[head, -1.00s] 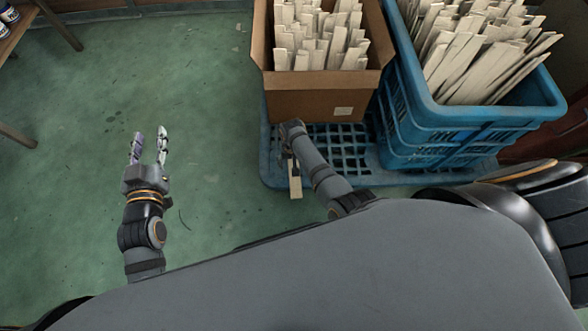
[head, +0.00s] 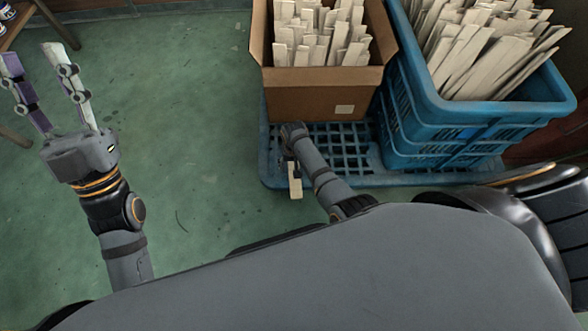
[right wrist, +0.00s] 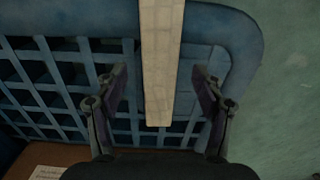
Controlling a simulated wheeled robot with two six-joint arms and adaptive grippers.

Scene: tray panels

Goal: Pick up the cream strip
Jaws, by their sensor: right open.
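The cream strip (head: 295,184) juts out over the front edge of the blue pallet (head: 347,152) in the head view. In the right wrist view the strip (right wrist: 160,40) runs down from the top edge, its near end between the fingers of my right gripper (right wrist: 159,85). Those fingers are open, with a gap on each side of the strip. In the head view my right gripper (head: 291,165) is partly hidden by its own arm. My left gripper (head: 31,55) is open and empty at the far left, above the green floor.
A cardboard box (head: 310,102) full of cream strips stands on the pallet. Stacked blue crates (head: 470,115), also full of strips, stand to its right. A wooden table (head: 22,24) is at the upper left. The green floor (head: 190,110) between is clear.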

